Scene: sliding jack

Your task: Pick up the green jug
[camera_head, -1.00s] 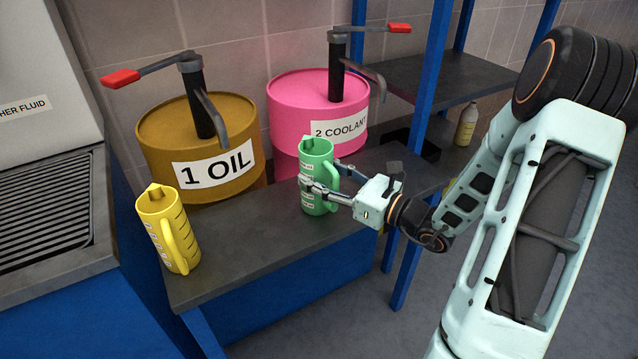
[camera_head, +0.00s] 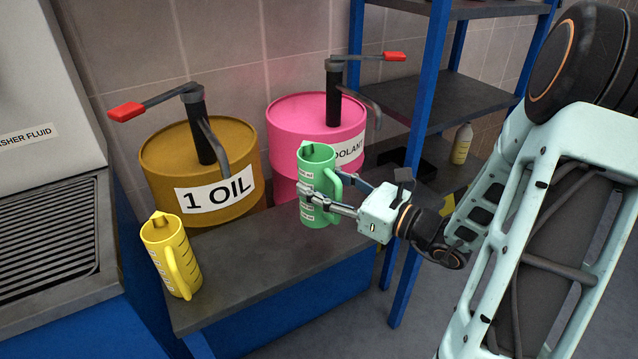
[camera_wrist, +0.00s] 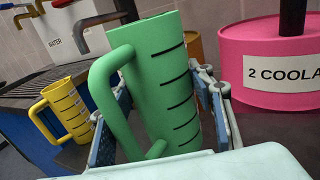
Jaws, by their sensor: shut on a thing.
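The green jug (camera_head: 318,178) is upright in the head view, in front of the pink drum. My gripper (camera_head: 322,190) comes from the right and is shut around the jug's body, one finger on each side. The jug appears held a little above the bench, though the gap under it is hard to judge. In the wrist view the green jug (camera_wrist: 165,85) stands between the two fingers, its handle towards the camera. Its base is hidden there.
A yellow jug (camera_head: 168,258) stands at the bench's left end. Behind are the brown oil drum (camera_head: 160,160) and the pink coolant drum (camera_head: 292,125), both with pumps. A blue shelf post (camera_head: 425,85) stands to the right. The bench top (camera_head: 255,270) is clear between the jugs.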

